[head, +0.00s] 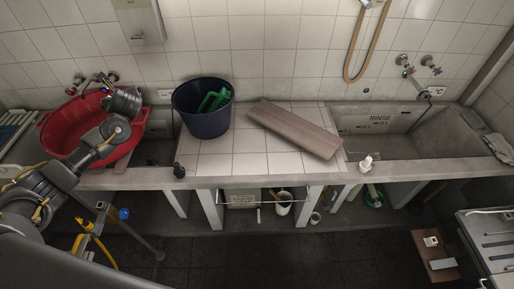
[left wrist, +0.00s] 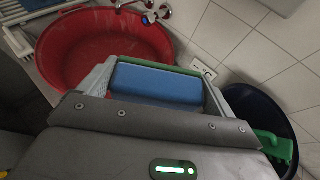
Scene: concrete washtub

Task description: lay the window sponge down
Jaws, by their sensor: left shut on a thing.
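The window sponge (left wrist: 155,82), a blue block with a green edge, sits between the fingers of my left gripper in the left wrist view. My left gripper (head: 138,98) is shut on it. In the head view the gripper is above the right edge of the red tub (head: 62,128), left of the dark blue bucket (head: 204,122). The sponge is hidden behind or too small at the gripper there. My right gripper is not in view.
The bucket, with a green thing (head: 212,100) in it, stands on the tiled counter (head: 243,165). A brown board (head: 295,129) lies slanted to its right. Tiles in front of both are clear.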

